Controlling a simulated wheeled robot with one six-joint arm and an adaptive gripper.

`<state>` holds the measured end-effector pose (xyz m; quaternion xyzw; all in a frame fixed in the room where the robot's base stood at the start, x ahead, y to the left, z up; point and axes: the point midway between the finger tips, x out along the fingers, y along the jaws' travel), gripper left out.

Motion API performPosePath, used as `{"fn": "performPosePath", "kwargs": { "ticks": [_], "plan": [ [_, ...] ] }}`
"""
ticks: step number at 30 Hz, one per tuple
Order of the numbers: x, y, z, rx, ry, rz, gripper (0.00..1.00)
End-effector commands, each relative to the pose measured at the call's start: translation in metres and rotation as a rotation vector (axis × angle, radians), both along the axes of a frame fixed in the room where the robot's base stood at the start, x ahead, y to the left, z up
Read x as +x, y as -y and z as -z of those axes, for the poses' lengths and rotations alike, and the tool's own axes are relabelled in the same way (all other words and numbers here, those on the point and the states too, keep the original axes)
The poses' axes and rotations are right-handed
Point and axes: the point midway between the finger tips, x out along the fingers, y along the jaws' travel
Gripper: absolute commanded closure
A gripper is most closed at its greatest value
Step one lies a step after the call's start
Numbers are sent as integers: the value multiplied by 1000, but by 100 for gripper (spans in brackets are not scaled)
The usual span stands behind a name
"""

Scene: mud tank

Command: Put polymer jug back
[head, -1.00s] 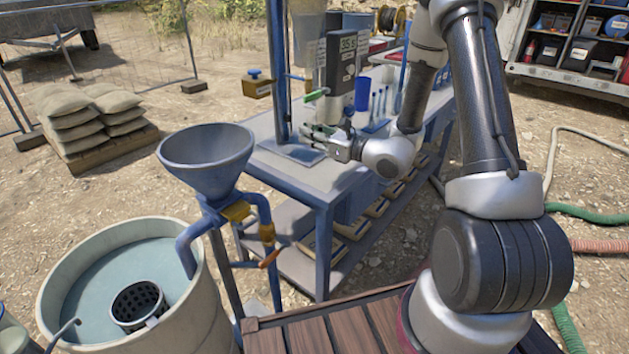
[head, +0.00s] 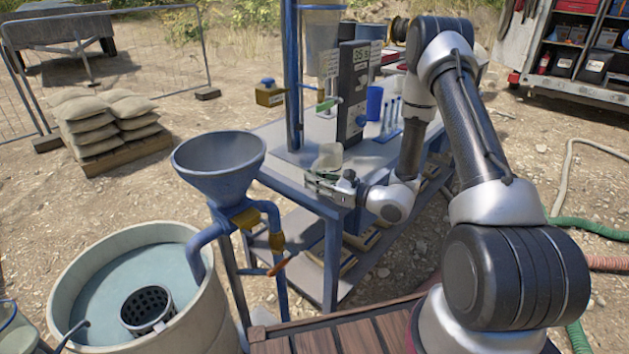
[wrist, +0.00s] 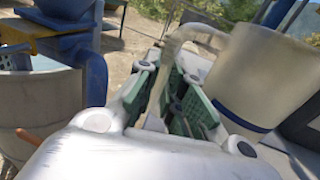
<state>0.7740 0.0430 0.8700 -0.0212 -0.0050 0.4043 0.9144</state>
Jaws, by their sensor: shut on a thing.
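The polymer jug (head: 327,158) is a small, pale translucent vessel above the near end of the bench in the head view. In the wrist view the jug (wrist: 262,75) is large at the right, with a curved handle and a blue band near its base. It looks about upright. My gripper (head: 318,186) is at the bench's near edge. In the wrist view its green-padded fingers (wrist: 172,88) are closed around the lower part of the handle. Whether the jug's base touches anything is hidden.
The blue-framed bench (head: 290,178) carries a grey meter (head: 352,95), a blue cup (head: 374,103) and a blue post (head: 292,75). A blue funnel (head: 218,165) stands left of my gripper, above a round mud tank (head: 70,275). A yellow container (head: 269,93) shows behind.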

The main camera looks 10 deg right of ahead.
Motion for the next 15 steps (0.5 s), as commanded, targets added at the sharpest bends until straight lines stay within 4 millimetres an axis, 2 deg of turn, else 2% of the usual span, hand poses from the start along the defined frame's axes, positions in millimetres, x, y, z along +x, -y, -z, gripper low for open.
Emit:
{"fn": "performPosePath", "kwargs": {
  "ticks": [6,7,10,15],
  "plan": [
    [0,0,2,0,0,0,100],
    [0,0,3,1,-1,0,88],
    [0,0,2,1,-1,0,70],
    [0,0,2,1,-1,0,68]
  ]
}}
